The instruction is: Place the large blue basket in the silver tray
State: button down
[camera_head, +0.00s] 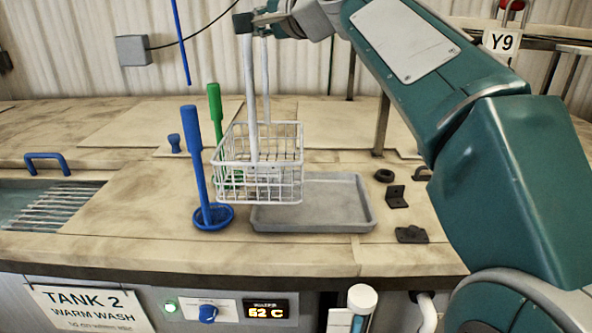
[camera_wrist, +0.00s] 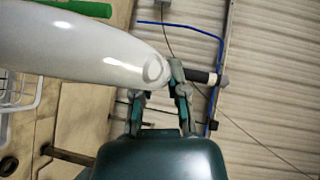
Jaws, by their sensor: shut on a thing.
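A blue round basket (camera_head: 222,220) with a tall, thick blue handle (camera_head: 193,150) stands on the worktop, left of the silver-grey tray (camera_head: 345,213). The tray's visible part is empty. My gripper (camera_head: 262,19) is shut at the top of the handle of a white wire basket (camera_head: 258,178). That basket hangs upright and overlaps the tray's left part in the head view; its exact height above the tray is unclear. In the wrist view, my gripper (camera_wrist: 160,98) is at the top of the large white handle (camera_wrist: 95,45), with the white basket (camera_wrist: 18,90) partly visible at left.
A green-handled tool (camera_head: 215,110) stands partly behind the white basket. The open tank (camera_head: 50,205) lies at left. A black ring (camera_head: 384,175) and dark brackets (camera_head: 396,196) lie right of the tray. A blue rod (camera_head: 181,45) hangs at upper left.

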jog(key=shift+w+a, duration=0.15)
jog(key=shift+a, duration=0.1)
jog(key=shift+w+d+f, duration=0.15)
jog(key=shift+w+d, duration=0.05)
jog(key=w+d+f, duration=0.8)
jog(key=d+f, duration=0.2)
jog(key=f, duration=0.2)
jog(key=shift+w+d+f, duration=0.15)
jog(key=shift+w+f, duration=0.05)
jog(key=shift+f, duration=0.05)
jog(key=c, duration=0.7)
grip_release()
jog(key=shift+d+f, duration=0.1)
jog(key=shift+f, duration=0.05)
